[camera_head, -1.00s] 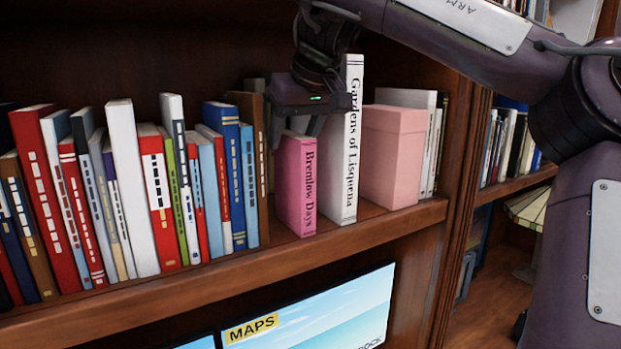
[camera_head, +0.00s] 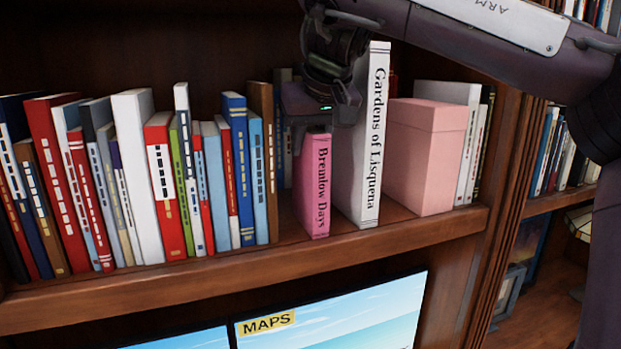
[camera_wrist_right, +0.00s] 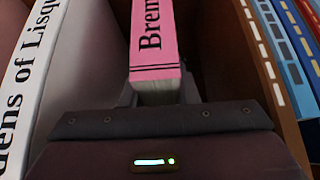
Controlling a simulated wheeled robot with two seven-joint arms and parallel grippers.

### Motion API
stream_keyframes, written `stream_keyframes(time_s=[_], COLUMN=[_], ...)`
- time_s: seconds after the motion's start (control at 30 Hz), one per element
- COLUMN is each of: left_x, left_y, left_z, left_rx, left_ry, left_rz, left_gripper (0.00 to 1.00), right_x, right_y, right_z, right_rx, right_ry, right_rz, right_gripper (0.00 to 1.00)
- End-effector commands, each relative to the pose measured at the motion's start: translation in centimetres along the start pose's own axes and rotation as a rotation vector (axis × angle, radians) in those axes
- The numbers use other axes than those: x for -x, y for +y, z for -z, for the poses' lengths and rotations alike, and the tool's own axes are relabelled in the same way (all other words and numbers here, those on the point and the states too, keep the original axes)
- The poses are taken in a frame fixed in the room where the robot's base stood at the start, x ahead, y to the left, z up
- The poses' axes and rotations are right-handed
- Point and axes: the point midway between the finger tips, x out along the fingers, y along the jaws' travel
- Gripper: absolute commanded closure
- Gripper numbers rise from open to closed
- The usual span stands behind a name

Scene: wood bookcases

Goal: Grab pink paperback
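The pink paperback (camera_head: 313,190), "Bremlow Days", stands upright on the shelf beside the taller white book "Gardens of Lisquena" (camera_head: 372,140). My right gripper (camera_head: 318,128) is over its top from above and behind. In the right wrist view the pink paperback (camera_wrist_right: 154,40) lies between the two grey fingers (camera_wrist_right: 158,95), which sit close against both its sides and look shut on it. The lower ends of the fingers are largely hidden by the book and the gripper body. My left gripper is not in view.
A pink box (camera_head: 425,150) stands right of the white book. A row of several books fills the shelf to the left, ending at a brown book (camera_head: 262,150). A narrow gap separates it from the paperback. The shelf edge (camera_head: 250,262) is in front.

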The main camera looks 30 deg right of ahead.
Motion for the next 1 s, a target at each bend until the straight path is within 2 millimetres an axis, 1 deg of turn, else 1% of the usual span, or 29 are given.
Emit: stream_keyframes(time_s=[0.03,0.13,0.17,0.4,0.63,0.83,0.87,1.0], left_x=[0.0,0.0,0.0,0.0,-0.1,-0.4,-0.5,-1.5], left_y=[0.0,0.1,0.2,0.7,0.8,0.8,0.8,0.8], left_z=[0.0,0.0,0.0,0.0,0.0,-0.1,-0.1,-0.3], left_rx=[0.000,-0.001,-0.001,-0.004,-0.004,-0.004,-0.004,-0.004], left_ry=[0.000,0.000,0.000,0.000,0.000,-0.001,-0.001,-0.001], left_rz=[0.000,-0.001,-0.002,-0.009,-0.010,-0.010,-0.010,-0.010], left_gripper=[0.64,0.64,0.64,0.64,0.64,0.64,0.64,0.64], right_x=[0.0,0.0,0.0,0.0,0.1,1.2,1.5,2.8], right_y=[0.0,0.0,0.0,0.0,0.0,-0.1,0.0,0.0], right_z=[0.0,0.0,0.0,0.1,0.1,0.8,0.7,-1.7], right_rx=[0.000,-0.001,0.000,0.000,0.000,0.000,0.000,0.004], right_ry=[0.000,0.000,0.000,0.001,0.001,0.004,0.005,0.007], right_rz=[0.000,0.000,0.000,0.000,0.000,-0.001,0.000,0.000], right_gripper=[0.85,0.98,1.00,1.00,1.00,1.00,1.00,1.00])
